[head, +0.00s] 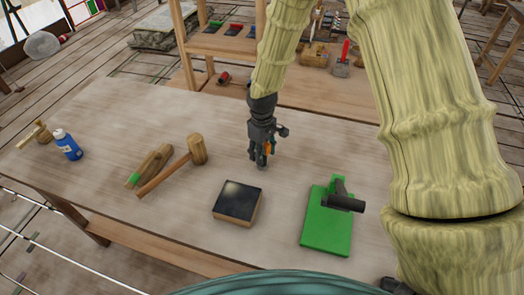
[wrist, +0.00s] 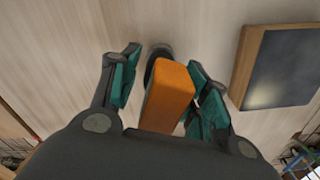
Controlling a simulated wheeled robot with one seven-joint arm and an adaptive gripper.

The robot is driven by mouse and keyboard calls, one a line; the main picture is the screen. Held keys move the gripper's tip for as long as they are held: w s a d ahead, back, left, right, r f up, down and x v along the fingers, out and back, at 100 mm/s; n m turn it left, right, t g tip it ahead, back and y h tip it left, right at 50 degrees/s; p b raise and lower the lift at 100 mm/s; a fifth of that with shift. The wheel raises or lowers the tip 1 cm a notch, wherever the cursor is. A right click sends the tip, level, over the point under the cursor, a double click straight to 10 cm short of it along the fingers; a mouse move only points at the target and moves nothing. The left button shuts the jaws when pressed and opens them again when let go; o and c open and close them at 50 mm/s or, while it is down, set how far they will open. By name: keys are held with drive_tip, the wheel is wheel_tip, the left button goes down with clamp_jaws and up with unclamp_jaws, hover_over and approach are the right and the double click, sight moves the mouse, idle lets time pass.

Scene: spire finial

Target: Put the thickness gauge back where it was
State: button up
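The thickness gauge appears to be the orange block (wrist: 170,95) with a dark rounded end, between the fingers of my gripper (wrist: 165,65) in the wrist view. Bare wood shows between the left finger and the block; the right finger lies against or very close to it. Contact on both sides cannot be made out. In the head view my gripper (head: 261,158) points down, low over the middle of the table, with a bit of orange (head: 267,147) between its fingers. A grey end shows below the fingertips; I cannot tell whether it touches the table.
On the table (head: 110,115) are a mallet (head: 196,150), a wooden tool with a green part (head: 150,166), a blue bottle (head: 67,146), a dark-topped block (head: 238,201) and a green board (head: 326,225) bearing a black tool. A tool shelf (head: 225,45) stands behind.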

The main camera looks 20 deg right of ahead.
drive_tip(key=shift+r, duration=0.2)
drive_tip(key=shift+r+b, duration=1.6)
drive_tip(key=shift+r, duration=4.45)
